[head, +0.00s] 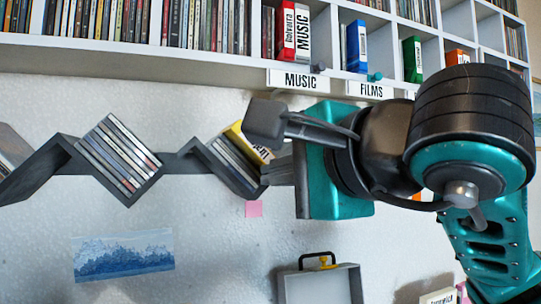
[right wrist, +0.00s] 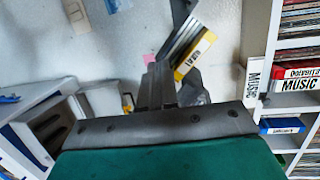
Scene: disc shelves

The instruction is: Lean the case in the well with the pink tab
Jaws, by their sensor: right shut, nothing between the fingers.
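The yellow case (head: 240,138) with dark lettering sits in the dark zigzag shelf's well (head: 207,158), above the pink tab (head: 253,209). It lies tilted along a row of grey cases (head: 232,163); its lower part is hidden behind my gripper. In the right wrist view the yellow case (right wrist: 196,55) and the pink tab (right wrist: 148,58) also show. My right gripper (head: 272,172) is shut and empty, its fingertips close to the case's lower right side. Whether they touch the case I cannot tell. My left gripper is out of view.
Another well to the left holds several tilted cases (head: 118,155). Above runs a white shelf (head: 215,60) with discs, coloured boxes and MUSIC (head: 298,80) and FILMS (head: 370,90) labels. A grey box with a dark handle (head: 320,283) stands below.

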